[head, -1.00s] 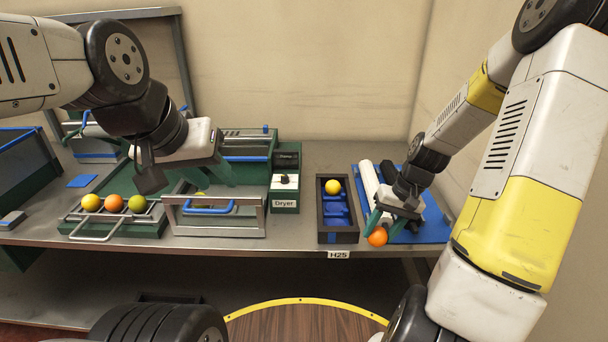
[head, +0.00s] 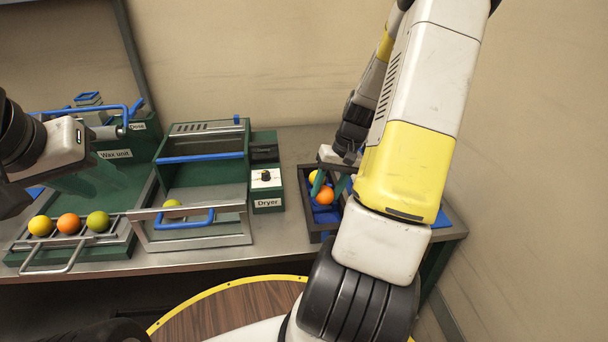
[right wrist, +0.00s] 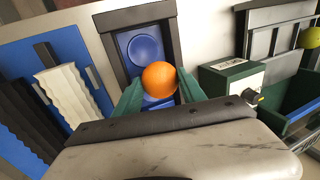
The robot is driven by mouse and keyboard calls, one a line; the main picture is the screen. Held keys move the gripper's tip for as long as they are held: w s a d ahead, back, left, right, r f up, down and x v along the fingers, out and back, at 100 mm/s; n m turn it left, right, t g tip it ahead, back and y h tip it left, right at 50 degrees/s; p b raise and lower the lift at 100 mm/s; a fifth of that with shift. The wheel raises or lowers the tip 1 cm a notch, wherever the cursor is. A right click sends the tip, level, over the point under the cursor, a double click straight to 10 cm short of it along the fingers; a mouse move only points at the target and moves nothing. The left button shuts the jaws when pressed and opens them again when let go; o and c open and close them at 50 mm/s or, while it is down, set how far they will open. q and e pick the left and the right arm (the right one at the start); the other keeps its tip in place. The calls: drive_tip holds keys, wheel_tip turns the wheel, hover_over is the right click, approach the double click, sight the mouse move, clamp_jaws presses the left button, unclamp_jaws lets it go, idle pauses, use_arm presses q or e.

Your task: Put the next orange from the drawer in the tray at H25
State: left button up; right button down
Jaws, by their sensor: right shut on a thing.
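My right gripper (head: 327,184) is shut on an orange (head: 325,196) and holds it over the dark tray (head: 303,205) with blue cups. In the right wrist view the orange (right wrist: 159,78) sits between the green fingers, over the blue insert, with one empty cup (right wrist: 144,48) beyond it. I cannot tell whether it touches the insert. My left gripper (head: 92,181) is open and empty above the wax unit. The open drawer (head: 120,250) in front holds a yellow, an orange and a green fruit.
The dryer (head: 267,190) stands left of the tray. Its wire-handled front bay (head: 195,236) holds a yellow-green fruit (head: 173,205). In the right wrist view, a blue mat (right wrist: 30,50) with white and dark pieces lies beside the tray.

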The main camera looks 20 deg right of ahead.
sight(325, 189)
drive_tip(key=w, duration=0.1)
drive_tip(key=w+d, duration=0.1)
drive_tip(key=w, duration=0.2)
drive_tip(key=shift+w+d+f, duration=0.2)
drive_tip(key=shift+d+f, duration=0.05)
drive_tip(key=shift+f, duration=1.7)
drive_tip(key=shift+f, duration=0.1)
drive_tip(key=shift+f, duration=0.1)
drive_tip(key=c, duration=0.9)
unclamp_jaws()
drive_tip(key=shift+c, duration=0.2)
